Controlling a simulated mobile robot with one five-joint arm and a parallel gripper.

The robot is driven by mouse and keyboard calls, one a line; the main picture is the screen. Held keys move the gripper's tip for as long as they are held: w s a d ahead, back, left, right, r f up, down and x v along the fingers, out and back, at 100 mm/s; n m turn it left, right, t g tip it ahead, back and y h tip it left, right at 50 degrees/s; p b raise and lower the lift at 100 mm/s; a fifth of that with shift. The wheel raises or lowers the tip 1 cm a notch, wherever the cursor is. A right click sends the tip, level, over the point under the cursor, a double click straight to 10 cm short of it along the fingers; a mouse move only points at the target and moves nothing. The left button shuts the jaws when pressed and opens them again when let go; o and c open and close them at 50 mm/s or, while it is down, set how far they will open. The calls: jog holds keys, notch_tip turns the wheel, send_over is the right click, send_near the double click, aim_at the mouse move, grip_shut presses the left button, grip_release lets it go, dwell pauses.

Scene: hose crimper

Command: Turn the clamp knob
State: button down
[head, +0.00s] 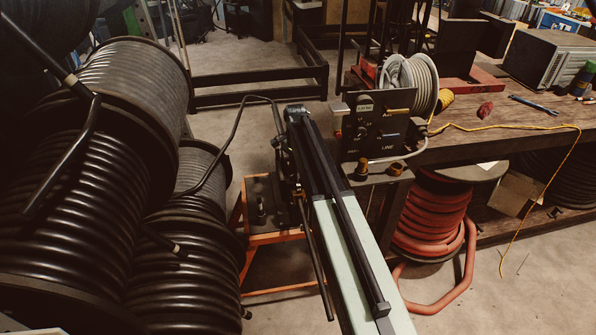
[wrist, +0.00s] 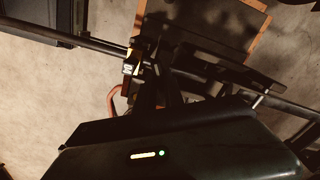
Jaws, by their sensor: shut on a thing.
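My arm reaches away from the bottom of the head view to the dark crimper (head: 262,190) on its orange-legged stand. My gripper (wrist: 150,85) is shut in the wrist view, above its dark casing, at the dark metal parts by a long black bar (wrist: 92,43). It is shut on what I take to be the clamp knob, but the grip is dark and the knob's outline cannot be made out. In the head view my own arm hides much of that spot. A small yellow-and-white marked part (wrist: 131,66) sits by the bar.
Large black hose reels (head: 75,200) crowd the left. A control panel box (head: 378,122) and a grey hose reel (head: 412,82) stand right of my arm. A red hose coil (head: 432,220) lies below the wooden workbench (head: 480,125). Bare floor shows at lower right.

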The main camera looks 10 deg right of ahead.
jog(key=shift+w, duration=0.15)
jog(key=c, duration=1.4)
grip_release()
jog(key=shift+d, duration=0.1)
jog(key=shift+c, duration=0.2)
jog(key=shift+r, duration=0.1)
notch_tip(320, 180, up, 8)
jog(key=p, duration=0.8)
jog(key=shift+f, duration=0.2)
